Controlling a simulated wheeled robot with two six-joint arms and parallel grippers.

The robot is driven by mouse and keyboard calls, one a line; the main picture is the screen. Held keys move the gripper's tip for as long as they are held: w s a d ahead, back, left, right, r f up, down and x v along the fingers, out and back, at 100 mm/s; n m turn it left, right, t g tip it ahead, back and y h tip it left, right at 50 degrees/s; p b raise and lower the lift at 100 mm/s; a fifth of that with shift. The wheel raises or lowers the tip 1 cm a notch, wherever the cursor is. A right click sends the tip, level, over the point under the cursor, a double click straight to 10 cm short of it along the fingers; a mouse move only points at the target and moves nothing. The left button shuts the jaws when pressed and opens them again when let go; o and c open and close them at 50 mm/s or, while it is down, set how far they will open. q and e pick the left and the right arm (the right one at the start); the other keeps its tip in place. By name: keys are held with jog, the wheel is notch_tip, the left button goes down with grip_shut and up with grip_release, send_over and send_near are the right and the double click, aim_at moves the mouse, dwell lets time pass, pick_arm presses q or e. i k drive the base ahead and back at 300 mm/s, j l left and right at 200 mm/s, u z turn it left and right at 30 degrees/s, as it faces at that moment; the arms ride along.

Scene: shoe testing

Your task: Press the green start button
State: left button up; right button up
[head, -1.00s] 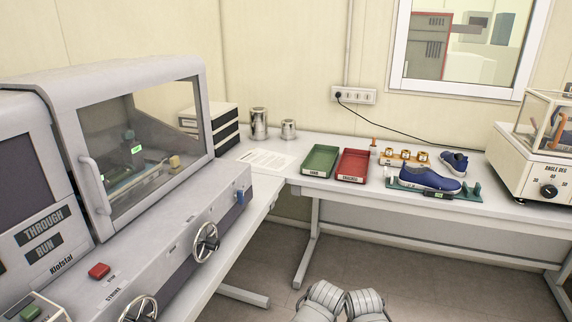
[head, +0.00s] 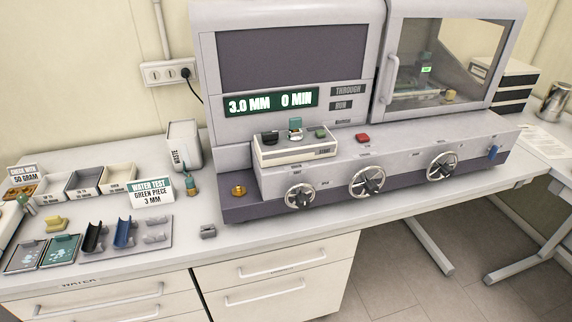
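The green start button (head: 321,133) sits on the right part of the top of a small pale box (head: 292,152) on the machine's front ledge. Lettering below it on the box's front is small but looks like START. A red button (head: 362,138) is on the ledge to the right of the box. Neither of my grippers is in the head view, so I cannot see how they stand relative to the button.
The grey machine (head: 350,60) shows 3.0 MM and 0 MIN on its display (head: 270,103). Three handwheels (head: 367,180) stick out from its front. A closed clear window (head: 440,65) is at right.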

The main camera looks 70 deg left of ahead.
aim_at(321, 133)
jog(key=l+u, duration=0.1)
jog(key=u, duration=2.2)
jog(key=i+j, duration=0.1)
jog(key=i, duration=0.35)
jog(key=u, duration=0.05)
